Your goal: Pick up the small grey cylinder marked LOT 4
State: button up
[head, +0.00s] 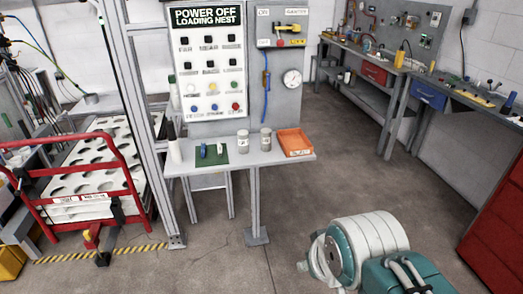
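Two small grey cylinders stand upright side by side on a narrow grey table below a panel. The left cylinder (243,141) has a pale label, and the right cylinder (265,140) looks darker. The lettering is too small to read, so I cannot tell which is LOT 4. An orange tray (294,143) with a white label sits just right of them. My white and teal arm shows at the lower right, well in front of the table and apart from the cylinders. My gripper is not in view.
The grey table (221,170) also carries a green mat (211,154) with small items and a white bottle (174,150). A panel (207,60) reading POWER OFF LOADING NEST rises behind. A red-railed cart (75,185) stands left. Floor is open in front and right.

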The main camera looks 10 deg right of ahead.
aim_at(266, 133)
jog(key=k+l, duration=0.1)
jog(key=l+u, duration=0.25)
jog(key=l, duration=0.55)
jog(key=k+l+u, duration=0.1)
jog(key=l+u, duration=0.15)
jog(key=l, duration=0.55)
jog(key=i, duration=0.65)
jog(key=i+l, duration=0.15)
jog(key=i, duration=0.45)
jog(key=i+u, duration=0.1)
jog(key=i, duration=0.55)
